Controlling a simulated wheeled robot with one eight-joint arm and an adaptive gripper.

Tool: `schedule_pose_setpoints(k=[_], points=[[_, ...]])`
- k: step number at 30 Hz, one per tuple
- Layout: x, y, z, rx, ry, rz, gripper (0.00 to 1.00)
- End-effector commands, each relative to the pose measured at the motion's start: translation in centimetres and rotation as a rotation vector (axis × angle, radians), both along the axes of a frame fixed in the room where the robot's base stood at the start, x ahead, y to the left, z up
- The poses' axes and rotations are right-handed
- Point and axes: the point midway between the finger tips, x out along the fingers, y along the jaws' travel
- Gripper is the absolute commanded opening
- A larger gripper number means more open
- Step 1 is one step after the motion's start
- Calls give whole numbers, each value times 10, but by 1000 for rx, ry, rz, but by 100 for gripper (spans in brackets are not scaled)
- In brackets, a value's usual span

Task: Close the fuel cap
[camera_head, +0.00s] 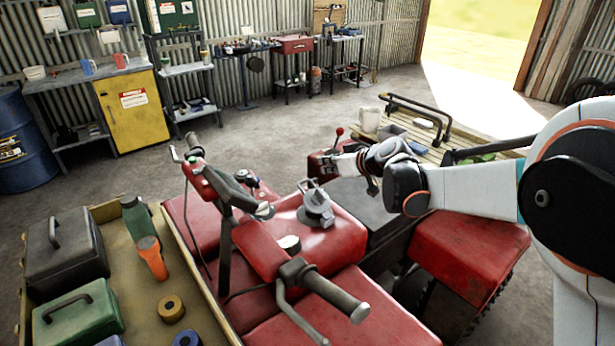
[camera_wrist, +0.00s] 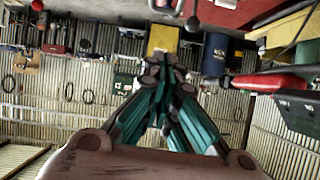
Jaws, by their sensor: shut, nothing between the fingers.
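The grey metal fuel cap (camera_head: 317,208) sits on the red tank of the quad bike (camera_head: 340,235), behind the handlebars in the head view. A small part of it stands raised at its far side, so its lid looks tilted up. My gripper (camera_head: 338,166) is beyond the cap and slightly to its right, apart from it, with the arm reaching in from the right. In the wrist view my gripper (camera_wrist: 163,63) shows teal fingers brought together at the tips, with nothing between them. I cannot make out the fuel cap in the wrist view.
A tray (camera_head: 190,270) with boxes, an orange torch (camera_head: 151,258) and tape rolls lies at left. A slatted rack (camera_head: 420,150) with a white mug (camera_head: 370,119) is behind.

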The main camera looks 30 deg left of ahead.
Motion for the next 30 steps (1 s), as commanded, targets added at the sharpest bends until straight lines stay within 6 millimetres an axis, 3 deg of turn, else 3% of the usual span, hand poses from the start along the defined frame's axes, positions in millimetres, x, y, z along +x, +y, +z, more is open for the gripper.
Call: schedule_pose_setpoints(k=[8,24,30], points=[[0,2,-3,-12,-70,32,0],[32,81,-51,-12,-68,32,0],[35,85,-77,-12,-68,31,0]])
